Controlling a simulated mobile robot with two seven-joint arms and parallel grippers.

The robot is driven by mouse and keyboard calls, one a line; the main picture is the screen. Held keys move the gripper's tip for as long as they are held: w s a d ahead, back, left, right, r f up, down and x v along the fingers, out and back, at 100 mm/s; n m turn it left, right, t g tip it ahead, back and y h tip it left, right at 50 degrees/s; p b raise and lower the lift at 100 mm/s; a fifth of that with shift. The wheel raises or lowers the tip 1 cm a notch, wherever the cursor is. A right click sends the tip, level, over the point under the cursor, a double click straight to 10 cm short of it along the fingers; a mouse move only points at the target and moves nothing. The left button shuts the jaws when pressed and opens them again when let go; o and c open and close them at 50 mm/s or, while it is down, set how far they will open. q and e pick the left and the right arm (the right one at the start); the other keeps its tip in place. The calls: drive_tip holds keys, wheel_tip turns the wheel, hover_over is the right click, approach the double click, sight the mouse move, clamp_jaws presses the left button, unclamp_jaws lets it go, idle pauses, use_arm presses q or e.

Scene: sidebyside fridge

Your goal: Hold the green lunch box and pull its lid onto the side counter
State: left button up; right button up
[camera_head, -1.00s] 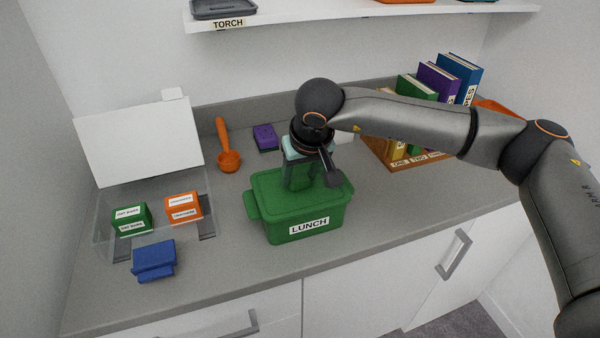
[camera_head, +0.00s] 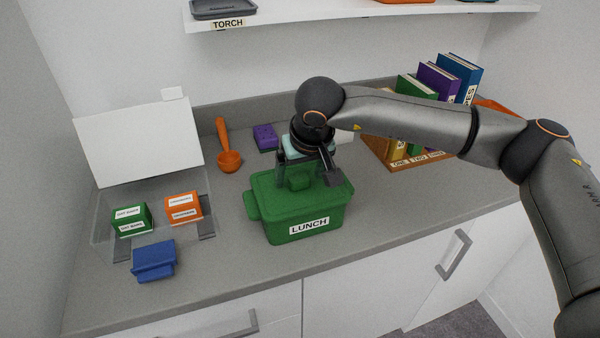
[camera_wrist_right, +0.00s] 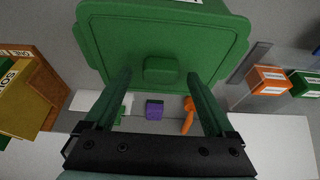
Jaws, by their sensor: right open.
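The green lunch box (camera_head: 275,230), labelled LUNCH, stands upright on the grey counter. Its green lid (camera_head: 272,186) lies on top and has a raised knob (camera_head: 299,178). The lid also shows in the right wrist view (camera_wrist_right: 165,35), with the knob (camera_wrist_right: 163,70). My right gripper (camera_head: 301,168) is open and points down over the far part of the lid. In the wrist view its fingers (camera_wrist_right: 158,76) are spread to either side of the knob, with gaps between. Whether the fingertips touch the lid cannot be told. My left gripper is out of view.
A clear bin (camera_head: 100,235) with a raised white lid holds green and orange boxes at left. A blue block (camera_head: 153,262) lies in front. An orange scoop (camera_head: 228,160) and purple block (camera_head: 265,137) lie behind; a book rack (camera_head: 385,155) stands right. Bare counter lies right of the lunch box.

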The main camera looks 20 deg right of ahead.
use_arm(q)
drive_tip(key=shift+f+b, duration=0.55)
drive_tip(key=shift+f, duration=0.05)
use_arm(e)
drive_tip(key=v, duration=1.2)
drive_tip(key=shift+s, duration=0.15)
drive_tip(key=shift+r, duration=0.1)
